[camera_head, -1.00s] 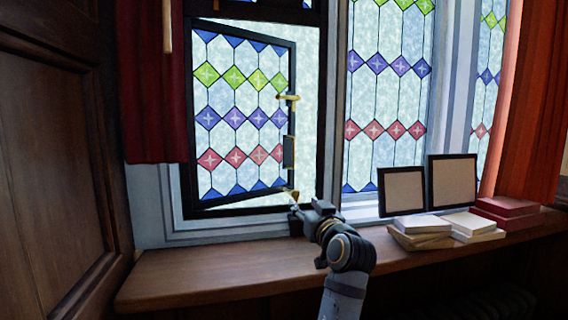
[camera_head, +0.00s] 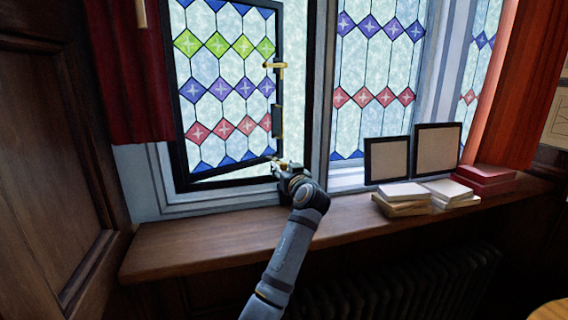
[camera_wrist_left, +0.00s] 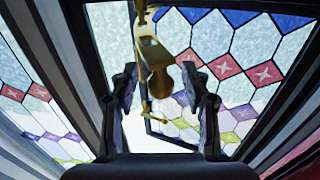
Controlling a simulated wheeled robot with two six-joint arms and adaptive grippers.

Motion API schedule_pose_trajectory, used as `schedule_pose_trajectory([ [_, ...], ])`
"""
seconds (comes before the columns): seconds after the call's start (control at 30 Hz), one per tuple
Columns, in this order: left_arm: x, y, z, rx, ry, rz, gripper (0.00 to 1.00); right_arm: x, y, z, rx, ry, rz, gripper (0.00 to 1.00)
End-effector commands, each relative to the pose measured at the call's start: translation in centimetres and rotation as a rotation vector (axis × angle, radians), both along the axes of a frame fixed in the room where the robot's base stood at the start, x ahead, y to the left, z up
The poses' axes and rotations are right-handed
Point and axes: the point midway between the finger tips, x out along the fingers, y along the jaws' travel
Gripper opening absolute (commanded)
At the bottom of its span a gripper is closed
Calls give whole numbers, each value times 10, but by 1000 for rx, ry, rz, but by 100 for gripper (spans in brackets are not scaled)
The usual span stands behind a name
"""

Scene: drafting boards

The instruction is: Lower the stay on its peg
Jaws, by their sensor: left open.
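The brass stay (camera_wrist_left: 155,55) shows in the left wrist view as a flat bar with a rounded knob (camera_wrist_left: 188,82). In the head view a bit of brass (camera_head: 276,160) shows at the casement's lower right corner, and my gripper partly hides it. The leaded casement (camera_head: 228,90) stands partly open. My left gripper (camera_head: 282,168) is at that corner. In the wrist view its open fingers (camera_wrist_left: 163,88) stand on either side of the brass; I cannot tell whether they touch it. The peg cannot be made out. My right gripper is not in view.
A wooden sill (camera_head: 190,240) runs below the window, clear on its left. Books (camera_head: 403,198) and two dark frames (camera_head: 387,160) stand to the right. A red curtain (camera_head: 125,80) hangs at left. A brass handle (camera_head: 274,65) projects from the casement's edge.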

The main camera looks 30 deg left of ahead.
Motion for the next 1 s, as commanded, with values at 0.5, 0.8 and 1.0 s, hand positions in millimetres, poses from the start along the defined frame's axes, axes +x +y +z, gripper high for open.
schedule_pose_trajectory([
  [0.5, 0, 0, 0, 1, -1, 0, 8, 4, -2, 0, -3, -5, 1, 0],
  [0.8, 0, 0, 0, 1, -1, 0, 0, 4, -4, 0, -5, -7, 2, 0],
  [1.0, 0, 0, -8, 13, -4, 0, 0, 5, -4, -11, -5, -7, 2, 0],
])
